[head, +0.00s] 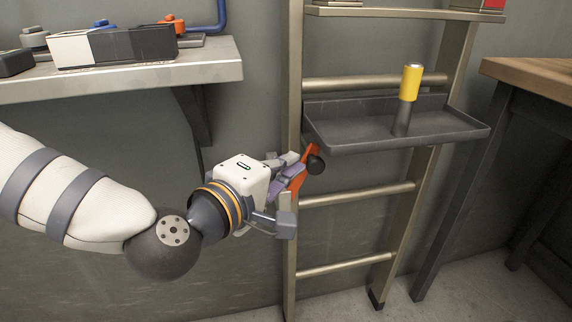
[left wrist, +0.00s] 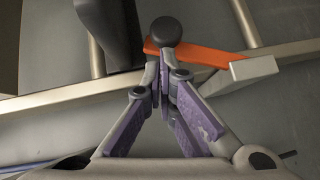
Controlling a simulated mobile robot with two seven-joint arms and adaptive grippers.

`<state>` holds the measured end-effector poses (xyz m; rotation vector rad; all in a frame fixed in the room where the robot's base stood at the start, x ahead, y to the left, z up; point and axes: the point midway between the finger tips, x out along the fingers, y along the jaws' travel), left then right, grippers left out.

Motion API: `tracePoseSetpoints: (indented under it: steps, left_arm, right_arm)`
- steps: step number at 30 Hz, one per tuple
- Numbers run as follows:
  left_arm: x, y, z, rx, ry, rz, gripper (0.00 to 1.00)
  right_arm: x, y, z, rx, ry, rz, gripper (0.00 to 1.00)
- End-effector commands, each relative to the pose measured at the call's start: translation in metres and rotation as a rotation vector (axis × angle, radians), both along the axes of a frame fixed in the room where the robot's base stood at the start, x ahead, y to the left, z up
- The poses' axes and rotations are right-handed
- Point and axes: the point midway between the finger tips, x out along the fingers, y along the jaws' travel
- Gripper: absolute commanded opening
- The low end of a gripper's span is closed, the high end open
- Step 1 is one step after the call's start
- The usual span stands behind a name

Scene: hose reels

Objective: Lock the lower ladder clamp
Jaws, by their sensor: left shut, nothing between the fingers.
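The ladder clamp shows as an orange lever (head: 311,154) with a dark round knob (head: 316,165), at the ladder's left rail (head: 293,70) just below the tray. In the left wrist view the orange lever (left wrist: 208,54) runs from the knob (left wrist: 167,31) to a pale block (left wrist: 253,69) by the rail. My left gripper (head: 292,170) is shut and empty, its purple-padded fingers beside the lever. In the left wrist view its fingertips (left wrist: 164,65) come together just below the knob; I cannot tell whether they touch it. My right gripper is out of view.
A dark tray (head: 460,131) on the ladder holds a yellow-topped cylinder (head: 411,82). A wall shelf (head: 215,70) with boxes is at upper left. A wooden-topped bench (head: 535,75) stands at right.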

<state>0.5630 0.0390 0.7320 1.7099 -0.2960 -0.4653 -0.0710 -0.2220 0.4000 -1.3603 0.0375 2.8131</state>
Motion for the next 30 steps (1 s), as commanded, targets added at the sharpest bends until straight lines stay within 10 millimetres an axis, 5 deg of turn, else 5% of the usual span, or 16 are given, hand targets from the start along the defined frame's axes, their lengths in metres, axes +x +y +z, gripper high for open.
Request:
tracePoseSetpoints:
  steps: [20, 30]
  left_arm:
    - [0.003, -0.010, 0.003, 0.091, 0.027, 0.001, 0.00]
    - [0.008, -0.028, 0.006, 0.240, 0.071, -0.001, 0.00]
  right_arm:
    - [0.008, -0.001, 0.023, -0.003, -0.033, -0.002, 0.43]
    - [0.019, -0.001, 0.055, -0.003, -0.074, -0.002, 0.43]
